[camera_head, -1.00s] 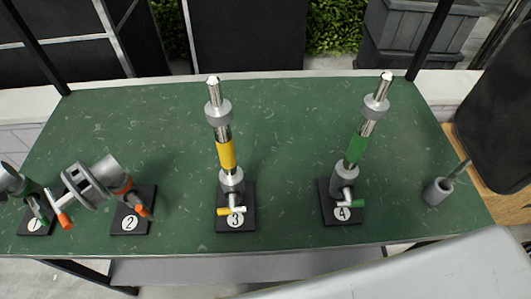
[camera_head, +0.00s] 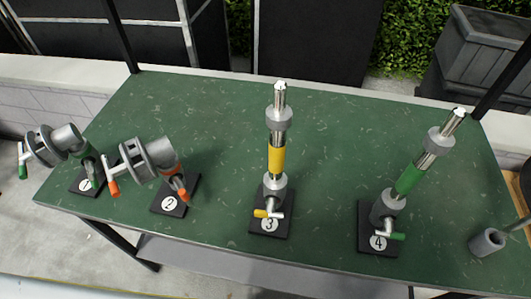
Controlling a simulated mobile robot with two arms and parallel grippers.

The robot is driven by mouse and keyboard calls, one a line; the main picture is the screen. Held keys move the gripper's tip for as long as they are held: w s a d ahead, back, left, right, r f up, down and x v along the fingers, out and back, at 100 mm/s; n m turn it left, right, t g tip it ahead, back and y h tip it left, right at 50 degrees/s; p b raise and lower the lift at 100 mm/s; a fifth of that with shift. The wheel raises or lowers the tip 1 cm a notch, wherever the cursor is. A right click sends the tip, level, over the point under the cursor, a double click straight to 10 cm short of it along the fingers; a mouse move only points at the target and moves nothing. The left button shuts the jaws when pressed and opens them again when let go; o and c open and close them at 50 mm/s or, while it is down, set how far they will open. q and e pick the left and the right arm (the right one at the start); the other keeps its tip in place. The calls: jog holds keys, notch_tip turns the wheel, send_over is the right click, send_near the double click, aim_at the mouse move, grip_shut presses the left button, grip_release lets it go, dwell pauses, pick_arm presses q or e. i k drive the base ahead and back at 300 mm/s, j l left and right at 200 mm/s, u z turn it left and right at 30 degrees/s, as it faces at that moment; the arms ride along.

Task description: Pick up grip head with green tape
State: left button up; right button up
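The grip head with green tape (camera_head: 44,146) is on the black base marked 1 at the table's far left in the head view. It has grey discs, a silver cylinder, a green band (camera_head: 80,150) and a green-tipped handle, and it leans to the left. A similar grip head with an orange band (camera_head: 147,160) is to its right on the base marked 2. Neither of my grippers shows.
The green table (camera_head: 215,115) also holds an upright yellow-taped rod (camera_head: 277,160) on base 3, a tilted green-taped rod (camera_head: 409,178) on base 4, and a small grey cylinder (camera_head: 487,242) at the right. The table's back left is clear.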

aim_at(68, 137)
jog(key=u, duration=1.6)
jog(key=i+j+z, duration=0.1)
jog(key=j, duration=1.3)
